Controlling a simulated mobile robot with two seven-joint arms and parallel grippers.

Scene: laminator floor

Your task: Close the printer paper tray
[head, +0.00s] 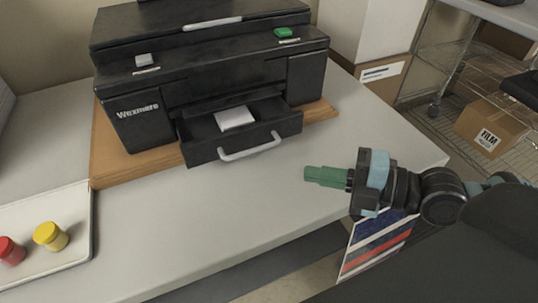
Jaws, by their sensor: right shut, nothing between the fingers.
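The black printer (210,75), marked "Wexmere", stands on a wooden board on the grey table. Its paper tray (200,152) is pulled out at the front, with a light grey handle (250,150) on its front face. A small white stack of paper (234,118) lies in the tray. My right gripper (308,174) is shut and empty, with green fingers pointing left. It is over the table, to the right of the tray handle and apart from it. My left gripper is not in view.
The wooden board (108,160) sticks out around the printer. The table (210,220) in front of the paper tray is clear. Boxes stand at right.

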